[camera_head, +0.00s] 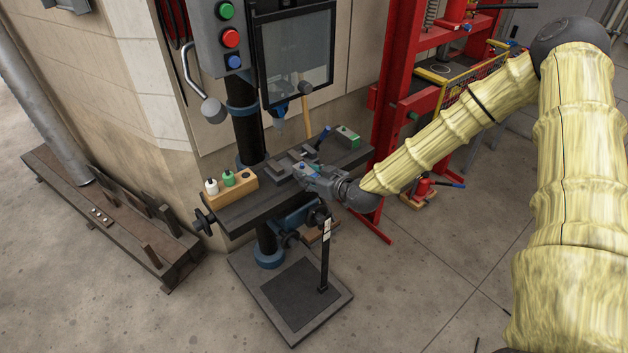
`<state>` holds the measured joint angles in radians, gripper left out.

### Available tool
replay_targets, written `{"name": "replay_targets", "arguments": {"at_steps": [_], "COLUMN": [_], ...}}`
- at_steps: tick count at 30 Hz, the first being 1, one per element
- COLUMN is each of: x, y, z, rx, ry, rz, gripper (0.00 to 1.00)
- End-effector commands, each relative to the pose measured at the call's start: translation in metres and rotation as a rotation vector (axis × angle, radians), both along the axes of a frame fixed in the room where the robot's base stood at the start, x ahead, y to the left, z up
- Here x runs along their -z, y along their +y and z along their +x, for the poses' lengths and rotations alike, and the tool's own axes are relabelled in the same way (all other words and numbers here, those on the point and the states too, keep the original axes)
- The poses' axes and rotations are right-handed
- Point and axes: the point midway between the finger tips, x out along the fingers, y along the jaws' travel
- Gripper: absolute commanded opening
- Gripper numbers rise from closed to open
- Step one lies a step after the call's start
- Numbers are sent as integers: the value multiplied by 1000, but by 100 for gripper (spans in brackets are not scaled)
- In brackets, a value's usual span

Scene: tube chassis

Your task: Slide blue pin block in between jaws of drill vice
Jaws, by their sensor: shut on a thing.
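The drill vice (284,163) is a dark grey metal piece on the drill press table, below the drill chuck. My gripper (304,171) comes in from the right, low over the table and close beside the vice. It is shut on a small block with blue on it, the blue pin block (302,166). The fingers hide much of the block. I cannot tell whether any of it lies between the vice jaws.
A wooden holder (240,194) with a white and a green pin and an open hole stands at the table's left end. A green-topped block (347,136) lies at the right end. The guard screen (296,55) hangs above. A red press frame (405,90) stands behind.

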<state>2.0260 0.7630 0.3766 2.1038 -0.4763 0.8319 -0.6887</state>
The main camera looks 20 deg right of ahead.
Motion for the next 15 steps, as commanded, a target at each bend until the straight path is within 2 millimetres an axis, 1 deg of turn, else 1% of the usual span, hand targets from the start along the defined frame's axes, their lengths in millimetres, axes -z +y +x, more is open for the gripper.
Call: {"name": "replay_targets", "arguments": {"at_steps": [15], "x": [1], "y": [11], "z": [29], "rx": [0], "ry": [-2], "rz": [0], "gripper": [7]}}
